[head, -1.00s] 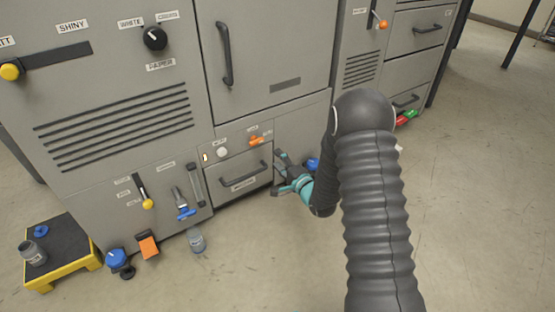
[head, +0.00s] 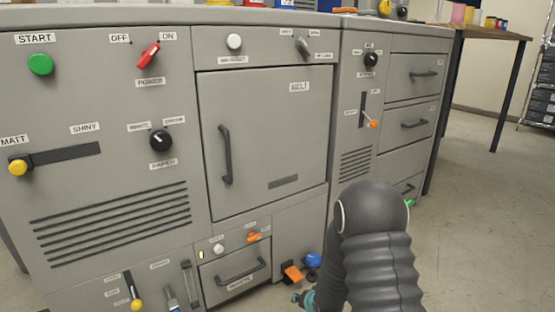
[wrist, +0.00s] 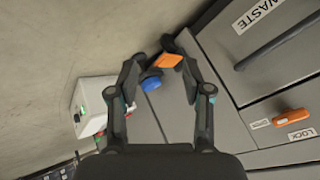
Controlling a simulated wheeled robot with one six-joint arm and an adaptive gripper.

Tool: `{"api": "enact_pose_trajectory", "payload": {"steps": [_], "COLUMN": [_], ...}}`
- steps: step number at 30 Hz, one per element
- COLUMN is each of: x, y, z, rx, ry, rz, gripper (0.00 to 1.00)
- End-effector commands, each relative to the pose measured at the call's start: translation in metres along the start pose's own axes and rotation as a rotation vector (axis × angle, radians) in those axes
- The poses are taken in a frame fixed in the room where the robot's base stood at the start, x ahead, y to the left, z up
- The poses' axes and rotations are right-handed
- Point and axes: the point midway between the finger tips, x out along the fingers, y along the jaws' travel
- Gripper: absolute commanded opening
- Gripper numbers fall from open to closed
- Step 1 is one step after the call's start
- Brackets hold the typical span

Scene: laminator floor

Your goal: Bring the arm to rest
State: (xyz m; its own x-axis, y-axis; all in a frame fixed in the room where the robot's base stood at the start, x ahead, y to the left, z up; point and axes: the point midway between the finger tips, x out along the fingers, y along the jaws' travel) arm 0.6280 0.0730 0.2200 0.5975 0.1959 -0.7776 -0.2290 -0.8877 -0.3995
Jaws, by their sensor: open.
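My gripper shows in the wrist view (wrist: 158,80) with its two dark fingers apart and nothing between them. In the head view only a teal bit of it shows at the bottom edge, beside my dark ribbed arm; the rest is cut off or hidden. It is in front of the grey machine's lower part, right of the waste drawer (head: 233,278). Beyond the fingers in the wrist view are an orange pedal (wrist: 171,60) and a blue pedal (wrist: 151,84), apparently apart from them.
The waste drawer's handle (wrist: 285,40) and an orange lock knob (wrist: 291,117) are right in the wrist view. A white box (wrist: 93,103) with coloured buttons stands left. Open floor (head: 470,230) lies right of the machine. A table (head: 490,34) stands at the back right.

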Motion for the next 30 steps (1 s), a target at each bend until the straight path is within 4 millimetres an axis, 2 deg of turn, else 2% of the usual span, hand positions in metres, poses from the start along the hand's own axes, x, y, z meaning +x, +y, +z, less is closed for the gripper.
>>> {"api": "enact_pose_trajectory", "payload": {"steps": [1, 6, 11, 21, 30], "x": [-0.019, -0.087, -0.156, -0.298, -0.408], "y": [0.004, 0.021, 0.027, 0.018, 0.001], "z": [-0.004, -0.004, -0.003, 0.008, 0.022], "rx": [-0.044, -0.193, -0.288, -0.401, -0.432], "ry": [-0.026, -0.152, -0.265, -0.437, -0.481], "rz": [0.052, 0.213, 0.3, 0.354, 0.326], "gripper": [0.5, 0.5, 0.5, 0.5, 0.5]}}
